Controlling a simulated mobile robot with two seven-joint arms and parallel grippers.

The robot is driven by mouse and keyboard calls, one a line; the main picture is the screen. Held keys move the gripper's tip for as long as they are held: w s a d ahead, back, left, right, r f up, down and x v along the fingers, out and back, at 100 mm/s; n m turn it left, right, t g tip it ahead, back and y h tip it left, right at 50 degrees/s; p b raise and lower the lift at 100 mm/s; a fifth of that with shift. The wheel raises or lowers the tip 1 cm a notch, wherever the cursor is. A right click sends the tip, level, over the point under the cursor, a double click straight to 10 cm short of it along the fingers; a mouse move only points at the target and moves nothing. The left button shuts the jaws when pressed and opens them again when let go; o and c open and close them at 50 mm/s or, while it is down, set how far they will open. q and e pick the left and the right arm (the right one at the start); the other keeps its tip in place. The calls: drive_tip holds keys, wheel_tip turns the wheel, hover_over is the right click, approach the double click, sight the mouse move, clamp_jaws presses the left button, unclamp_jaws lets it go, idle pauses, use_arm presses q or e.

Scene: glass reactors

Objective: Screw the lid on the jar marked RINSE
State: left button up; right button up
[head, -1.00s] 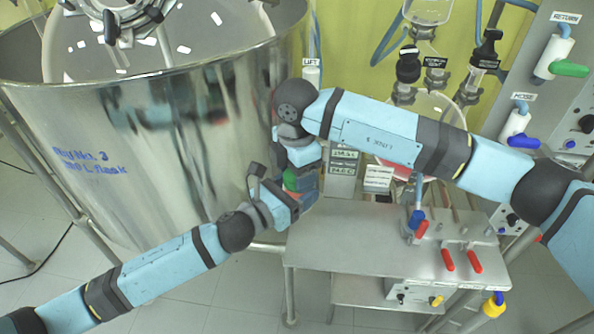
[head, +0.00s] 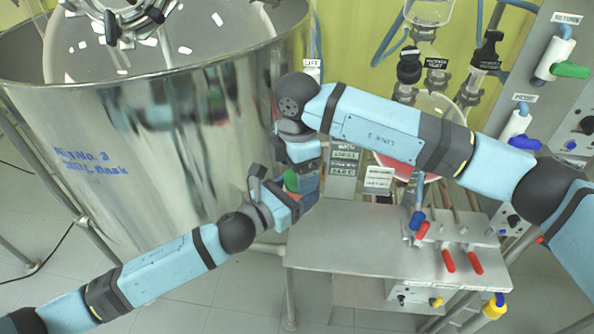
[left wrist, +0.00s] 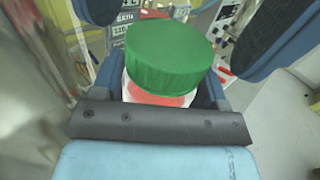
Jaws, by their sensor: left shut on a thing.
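The green lid (left wrist: 169,58) sits on top of a small jar (left wrist: 160,97) with a red patch on its side, seen in the left wrist view. The lid also shows in the head view (head: 291,181), between my two hands. No marking on the jar can be read. My left gripper (head: 291,200) is shut on the jar below the lid. The fingers of my right gripper (left wrist: 180,25) stand apart on either side of the lid's top, with a visible gap at each side. Most of the jar is hidden by my left gripper.
A large steel tank (head: 130,200) stands close at the left. A steel bench (head: 350,240) with red-handled valves (head: 448,261) lies below and to the right. A glass vessel (head: 437,110) and a valve panel (head: 550,100) stand behind and right of my right arm.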

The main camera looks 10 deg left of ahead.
wheel_tip(320, 180, up, 3)
drive_tip(key=shift+r, duration=0.2)
drive_tip(key=shift+c, duration=0.4)
